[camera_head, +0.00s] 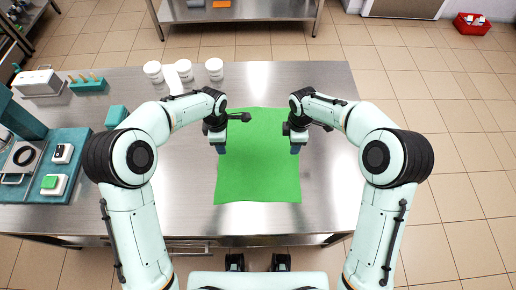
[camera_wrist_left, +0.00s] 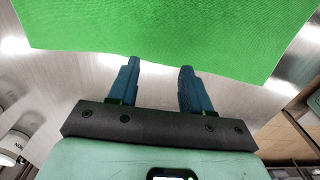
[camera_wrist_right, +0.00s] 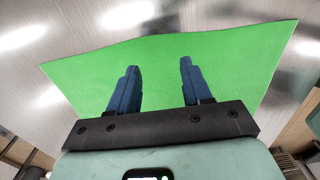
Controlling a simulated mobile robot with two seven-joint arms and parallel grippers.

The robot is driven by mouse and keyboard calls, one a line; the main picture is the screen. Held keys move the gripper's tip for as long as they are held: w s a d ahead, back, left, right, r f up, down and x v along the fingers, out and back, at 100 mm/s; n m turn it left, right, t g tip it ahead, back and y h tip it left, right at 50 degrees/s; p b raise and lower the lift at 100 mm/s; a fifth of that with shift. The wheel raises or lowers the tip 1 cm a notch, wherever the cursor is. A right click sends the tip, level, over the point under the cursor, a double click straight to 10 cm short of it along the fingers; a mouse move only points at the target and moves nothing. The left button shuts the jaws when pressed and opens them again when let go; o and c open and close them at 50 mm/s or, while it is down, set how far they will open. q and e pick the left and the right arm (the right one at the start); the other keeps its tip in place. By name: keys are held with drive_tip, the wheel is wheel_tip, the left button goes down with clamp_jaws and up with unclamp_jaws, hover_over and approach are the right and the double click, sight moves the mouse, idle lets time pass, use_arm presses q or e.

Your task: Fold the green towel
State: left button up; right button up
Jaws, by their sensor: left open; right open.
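The green towel (camera_head: 258,170) lies flat and spread out on the metal table, roughly rectangular, with its front edge near the table's front. My left gripper (camera_head: 221,148) is over the towel's left edge, open and empty. In the left wrist view, its fingers (camera_wrist_left: 158,66) point at the edge of the towel (camera_wrist_left: 150,25). My right gripper (camera_head: 295,148) is over the towel's right edge, open and empty. In the right wrist view, its fingers (camera_wrist_right: 157,68) show against the towel (camera_wrist_right: 220,60). Whether the fingertips touch the cloth I cannot tell.
Several white tubs (camera_head: 214,69) stand at the table's back left. A teal holder (camera_head: 88,85), a teal block (camera_head: 116,116) and a teal tray (camera_head: 75,140) with small items are on the left. The metal table (camera_head: 330,85) is bare right of the towel.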

use_arm(q)
drive_tip(key=shift+w+f, duration=0.1)
drive_tip(key=shift+f, duration=1.8)
use_arm(e)
drive_tip(key=shift+w+f, duration=0.1)
drive_tip(key=shift+f, duration=1.8)
use_arm(q)
drive_tip(key=shift+f, duration=0.25)
use_arm(e)
drive_tip(key=shift+f, duration=0.25)
use_arm(q)
drive_tip(key=shift+r, duration=0.1)
drive_tip(key=c, duration=0.4)
use_arm(e)
drive_tip(key=c, duration=0.4)
use_arm(q)
clamp_jaws()
use_arm(e)
clamp_jaws()
drive_tip(key=shift+r, duration=0.1)
